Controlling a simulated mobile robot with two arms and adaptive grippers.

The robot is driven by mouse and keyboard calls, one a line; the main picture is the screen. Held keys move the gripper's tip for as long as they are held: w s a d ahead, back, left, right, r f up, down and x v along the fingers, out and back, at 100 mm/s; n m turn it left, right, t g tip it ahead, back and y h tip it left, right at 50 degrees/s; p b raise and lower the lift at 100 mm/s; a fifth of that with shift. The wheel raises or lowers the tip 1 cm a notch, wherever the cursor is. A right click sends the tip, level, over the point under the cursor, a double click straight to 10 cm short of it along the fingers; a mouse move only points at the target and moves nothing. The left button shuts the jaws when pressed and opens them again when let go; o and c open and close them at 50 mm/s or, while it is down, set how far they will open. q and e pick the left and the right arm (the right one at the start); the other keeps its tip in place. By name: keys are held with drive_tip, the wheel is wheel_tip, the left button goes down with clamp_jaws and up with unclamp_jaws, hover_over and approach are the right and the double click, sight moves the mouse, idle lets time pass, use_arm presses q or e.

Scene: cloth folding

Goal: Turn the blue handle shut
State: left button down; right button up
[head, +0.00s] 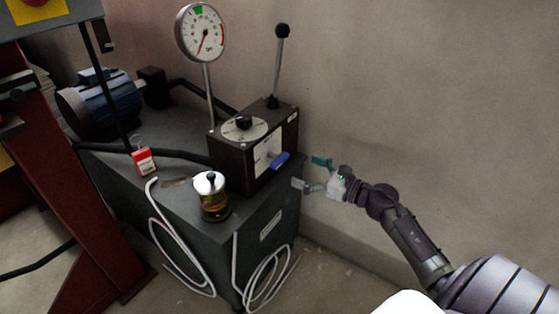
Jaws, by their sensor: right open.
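The blue handle (281,160) sits low on the right-hand face of a dark valve box (228,153), beside a pale plate on that face. It slants up to the right. My right gripper (308,173) comes in from the right. Its two fingers are spread apart and empty, one upper teal finger and one lower grey finger. They point left toward the handle, with a small gap in the picture between fingertips and handle. My left gripper is not in view.
The valve box stands on a dark green cabinet (262,215). A tall black-knobbed lever (279,65) and a round gauge (201,33) rise above it. A bare wall lies behind.

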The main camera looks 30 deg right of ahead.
sight(283, 161)
drive_tip(key=x, duration=0.8)
drive_tip(key=shift+w, duration=0.15)
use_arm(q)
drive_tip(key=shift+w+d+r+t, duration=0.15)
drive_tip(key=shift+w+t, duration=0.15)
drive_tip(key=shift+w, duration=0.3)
